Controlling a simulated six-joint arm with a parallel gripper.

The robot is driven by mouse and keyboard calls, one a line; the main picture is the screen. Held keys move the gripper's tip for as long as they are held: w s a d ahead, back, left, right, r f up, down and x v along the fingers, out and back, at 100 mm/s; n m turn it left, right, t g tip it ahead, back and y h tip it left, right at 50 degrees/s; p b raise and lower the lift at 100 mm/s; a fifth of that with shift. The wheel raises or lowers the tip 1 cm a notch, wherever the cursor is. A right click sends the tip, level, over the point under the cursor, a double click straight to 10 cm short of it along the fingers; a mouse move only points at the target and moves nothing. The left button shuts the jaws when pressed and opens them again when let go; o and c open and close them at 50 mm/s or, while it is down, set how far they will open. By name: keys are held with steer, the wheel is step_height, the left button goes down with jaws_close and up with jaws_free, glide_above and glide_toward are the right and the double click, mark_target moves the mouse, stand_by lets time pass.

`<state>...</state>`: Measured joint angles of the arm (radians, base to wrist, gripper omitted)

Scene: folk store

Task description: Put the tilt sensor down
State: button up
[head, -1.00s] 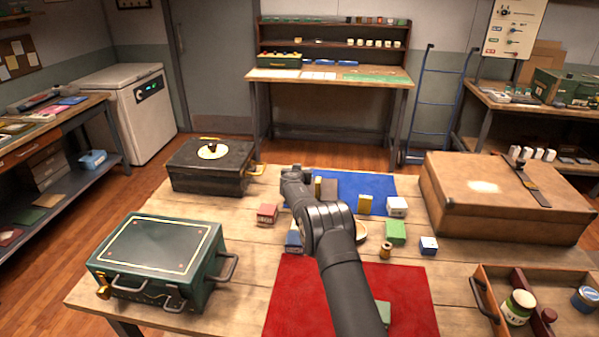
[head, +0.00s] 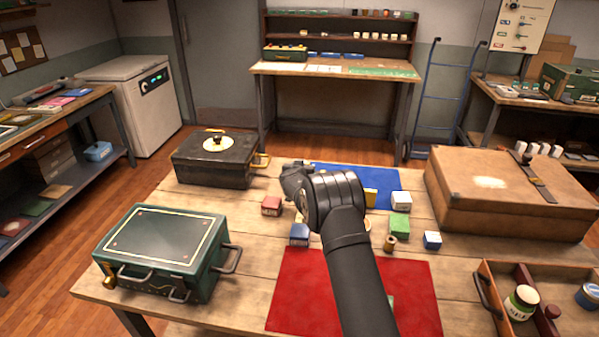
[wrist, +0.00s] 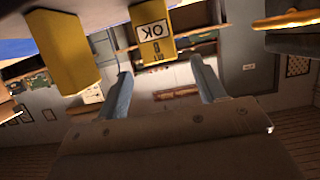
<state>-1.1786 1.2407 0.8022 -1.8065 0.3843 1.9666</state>
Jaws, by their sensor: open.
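My gripper (wrist: 160,67) shows in the wrist view with its two grey fingers apart and nothing seen clamped between them. A yellow block with a white "OK" label (wrist: 152,40) is just beyond the fingertips, upside down in this view. A second yellow block (wrist: 68,55) is left of the fingers. Which thing is the tilt sensor, I cannot tell. In the head view a yellow block (head: 370,198) shows partly behind my arm on the blue mat (head: 340,175). My fingers are hidden there behind my own arm.
A red box (head: 271,206), a blue box (head: 300,236), a green box (head: 400,227) and a spool (head: 390,243) stand around my arm. A red mat (head: 300,290) lies in front. A brown case (head: 500,200), a black case (head: 212,165) and a green case (head: 165,250) flank the space.

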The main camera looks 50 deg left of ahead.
steer(key=v, duration=0.6)
stand_by(0.7)
steer(key=x, duration=1.1)
steer(key=shift+w+a, duration=0.1)
steer(key=shift+w, duration=0.05)
steer(key=shift+w+a+f, duration=0.15)
steer(key=shift+f, duration=0.05)
stand_by(0.4)
